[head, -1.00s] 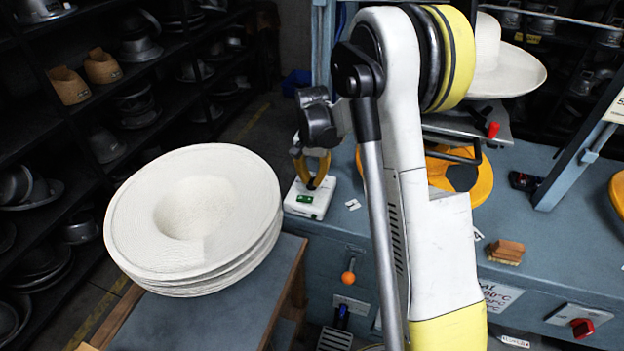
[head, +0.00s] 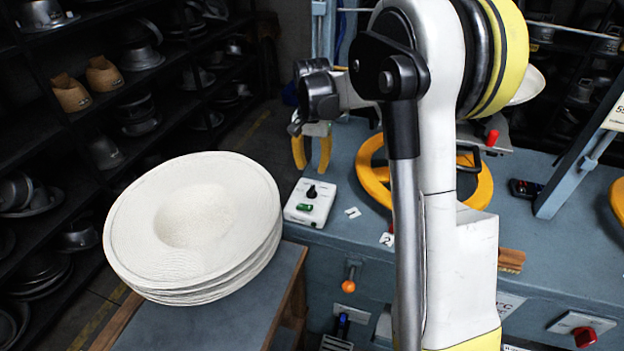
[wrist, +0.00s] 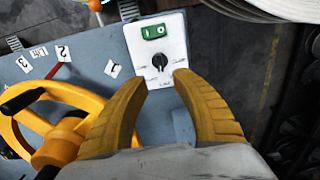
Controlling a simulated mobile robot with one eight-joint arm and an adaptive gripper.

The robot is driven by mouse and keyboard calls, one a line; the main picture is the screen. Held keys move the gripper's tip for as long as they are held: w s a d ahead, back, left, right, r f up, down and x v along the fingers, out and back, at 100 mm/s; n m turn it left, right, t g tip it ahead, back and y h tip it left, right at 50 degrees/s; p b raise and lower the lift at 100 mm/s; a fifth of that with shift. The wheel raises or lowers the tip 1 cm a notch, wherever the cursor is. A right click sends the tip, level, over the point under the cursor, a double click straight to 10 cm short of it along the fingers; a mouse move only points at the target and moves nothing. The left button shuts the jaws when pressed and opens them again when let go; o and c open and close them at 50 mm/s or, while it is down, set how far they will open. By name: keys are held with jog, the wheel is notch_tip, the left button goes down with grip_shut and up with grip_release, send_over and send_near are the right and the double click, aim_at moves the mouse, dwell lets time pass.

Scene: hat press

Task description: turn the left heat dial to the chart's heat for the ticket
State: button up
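The heat dial is a black knob (head: 311,192) on a white box (head: 300,214) with a green panel, on the bench's left end. In the wrist view the knob (wrist: 160,62) stands upright on the box face (wrist: 141,33), with small marks around it. My gripper (head: 312,160) is open and empty. Its yellow fingers are apart, above and behind the box in the head view. In the wrist view the fingertips (wrist: 158,80) frame the near edge of the box, short of the knob. A chart plate (head: 508,303) with "°C" is mostly hidden by my arm. I cannot identify the ticket.
A yellow handwheel (head: 372,178) stands right of the box. Number cards (wrist: 63,54) lie on the bench. Stacked white hats (head: 190,225) are on a side table at left.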

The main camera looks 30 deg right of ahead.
jog(key=shift+r, duration=1.6)
